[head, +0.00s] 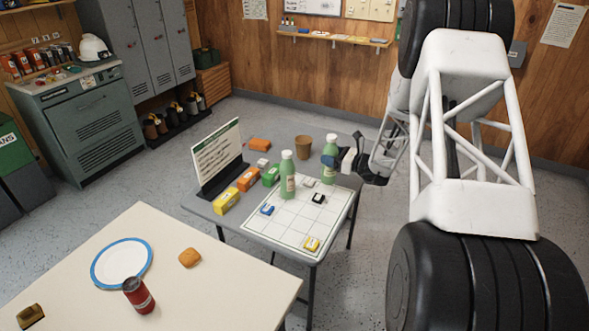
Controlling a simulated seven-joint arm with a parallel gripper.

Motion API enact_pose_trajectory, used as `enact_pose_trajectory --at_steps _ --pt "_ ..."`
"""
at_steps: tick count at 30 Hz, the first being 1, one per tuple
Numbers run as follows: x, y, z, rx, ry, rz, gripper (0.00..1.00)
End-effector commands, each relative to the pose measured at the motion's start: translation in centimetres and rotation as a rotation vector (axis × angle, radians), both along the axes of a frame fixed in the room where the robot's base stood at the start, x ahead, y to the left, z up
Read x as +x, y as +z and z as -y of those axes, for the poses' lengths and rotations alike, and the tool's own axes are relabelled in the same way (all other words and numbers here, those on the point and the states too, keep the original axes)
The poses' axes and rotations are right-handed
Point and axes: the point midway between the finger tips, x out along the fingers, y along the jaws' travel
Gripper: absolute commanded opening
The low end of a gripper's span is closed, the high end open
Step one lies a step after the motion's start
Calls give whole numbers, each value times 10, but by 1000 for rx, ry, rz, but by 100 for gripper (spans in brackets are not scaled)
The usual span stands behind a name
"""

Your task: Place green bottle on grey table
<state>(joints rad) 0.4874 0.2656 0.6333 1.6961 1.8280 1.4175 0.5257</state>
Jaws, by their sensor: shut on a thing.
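Two green bottles with pale caps are at the grey table (212,212).
Small coloured blocks, a brown cup (303,147), a sign (218,157) and several boxes crowd the grey table. A cream table (215,285) in front holds a blue-rimmed plate (121,263), a red tumbler (138,295) and a bread roll (190,258).

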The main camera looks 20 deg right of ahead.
Motion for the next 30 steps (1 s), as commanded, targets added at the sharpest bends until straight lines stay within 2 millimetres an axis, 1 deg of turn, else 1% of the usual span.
enact_pose_trajectory --at_steps 5,8,11,30 --pt "5 -1 1 1 0 -1 36" --pt "13 -2 4 1 0 -1 36" --pt "25 -3 7 1 0 -1 36" --pt "117 -13 32 0 1 0 36"
